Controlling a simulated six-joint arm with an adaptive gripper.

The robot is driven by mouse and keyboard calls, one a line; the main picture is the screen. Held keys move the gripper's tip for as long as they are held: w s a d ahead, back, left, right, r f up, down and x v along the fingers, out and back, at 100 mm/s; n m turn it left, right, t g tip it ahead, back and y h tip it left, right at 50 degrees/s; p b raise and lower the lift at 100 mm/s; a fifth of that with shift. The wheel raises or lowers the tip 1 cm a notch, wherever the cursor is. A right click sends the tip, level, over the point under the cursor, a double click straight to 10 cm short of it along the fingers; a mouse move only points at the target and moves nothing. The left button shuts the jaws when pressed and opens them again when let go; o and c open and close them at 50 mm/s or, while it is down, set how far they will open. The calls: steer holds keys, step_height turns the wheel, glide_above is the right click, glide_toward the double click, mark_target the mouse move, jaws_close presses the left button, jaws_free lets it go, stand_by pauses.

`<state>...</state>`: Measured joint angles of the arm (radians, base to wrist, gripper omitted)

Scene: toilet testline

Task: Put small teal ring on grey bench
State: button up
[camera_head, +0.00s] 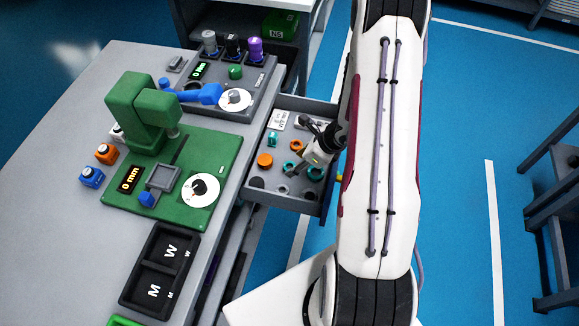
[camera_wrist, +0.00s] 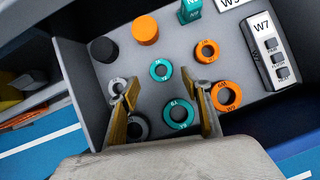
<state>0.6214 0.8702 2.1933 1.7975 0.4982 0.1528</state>
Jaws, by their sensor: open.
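The small teal ring (camera_wrist: 153,71) lies flat on the grey drawer floor in the wrist view, just beyond the gap between my fingertips. It also shows in the head view (camera_head: 288,167), near the orange cylinder. A larger teal ring (camera_wrist: 171,114) lies between my fingers, nearer the palm. My gripper (camera_wrist: 166,92) is open and empty, its fingers pointing down into the drawer; in the head view my gripper (camera_head: 306,165) hangs over the drawer. The grey bench (camera_head: 62,225) is left of the drawer in the head view.
The open drawer (camera_wrist: 85,95) also holds an orange cylinder (camera_wrist: 145,33), a black cylinder (camera_wrist: 103,50), two orange rings (camera_wrist: 198,52), grey rings and a W7 box (camera_wrist: 268,50). A green device (camera_head: 225,150) and a black M/W tray (camera_head: 151,232) stand on the bench. Its left part is bare.

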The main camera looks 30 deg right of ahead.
mark_target(290, 166)
steer(key=shift+x, duration=1.65)
steer(key=shift+d, duration=0.1)
steer(key=c, duration=0.9)
steer(key=shift+c, duration=0.2)
steer(key=shift+r, duration=0.15)
steer(key=shift+c, duration=0.2)
step_height(290, 166, up, 10)
